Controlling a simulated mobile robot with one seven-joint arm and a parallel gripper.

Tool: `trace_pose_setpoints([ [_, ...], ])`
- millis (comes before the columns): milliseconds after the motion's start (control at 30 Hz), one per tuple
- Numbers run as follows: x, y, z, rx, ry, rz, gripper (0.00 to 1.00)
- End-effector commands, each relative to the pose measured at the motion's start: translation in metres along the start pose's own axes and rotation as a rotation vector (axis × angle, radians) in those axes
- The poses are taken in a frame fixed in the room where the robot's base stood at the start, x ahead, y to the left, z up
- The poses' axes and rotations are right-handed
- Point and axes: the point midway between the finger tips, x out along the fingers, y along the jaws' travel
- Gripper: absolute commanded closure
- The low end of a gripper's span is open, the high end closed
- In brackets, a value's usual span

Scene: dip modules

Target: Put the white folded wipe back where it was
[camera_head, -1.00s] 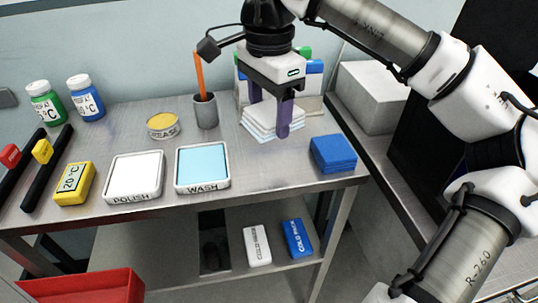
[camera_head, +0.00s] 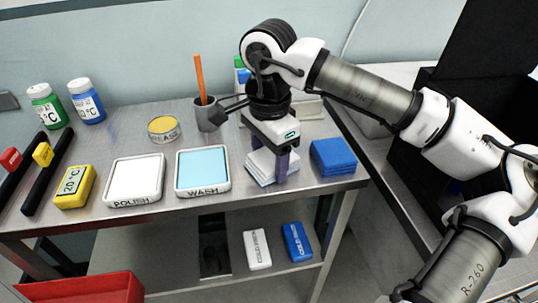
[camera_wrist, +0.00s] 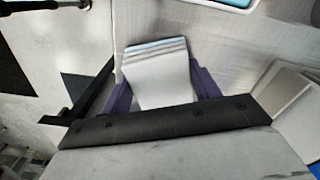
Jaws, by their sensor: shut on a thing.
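The white folded wipe (camera_head: 262,168) is a layered white block with pale blue edges, near the table's front, between the wash tray and a blue folded wipe (camera_head: 333,157). My gripper (camera_head: 268,160) is above and around it, its purple fingers shut on its sides. In the wrist view the wipe (camera_wrist: 160,85) sits between both fingers of my gripper (camera_wrist: 161,92). I cannot tell whether its underside touches the table. The arm hides part of its top.
The wash tray (camera_head: 202,188), polish tray (camera_head: 133,200) and yellow timer block (camera_head: 74,187) line the front left. A grey cup (camera_head: 208,117) with an orange stick and a grease tin (camera_head: 164,129) stand behind. A pale flat object (camera_head: 311,109) lies at the back right.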

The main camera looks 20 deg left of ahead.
Motion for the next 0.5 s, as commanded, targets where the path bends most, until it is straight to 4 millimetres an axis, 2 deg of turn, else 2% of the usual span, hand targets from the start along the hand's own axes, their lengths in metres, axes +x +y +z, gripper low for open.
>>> trace_pose_setpoints([
  [67, 0.0045, 0.0000, 0.0000, 0.000, 0.000, 0.000, 0.64],
  [100, 0.0023, 0.0000, 0.0000, 0.000, 0.000, 0.000, 0.34],
  [233, 0.0021, 0.0000, 0.0000, 0.000, 0.000, 0.000, 0.17],
  [500, 0.0014, 0.0000, 0.0000, 0.000, 0.000, 0.000, 0.17],
])
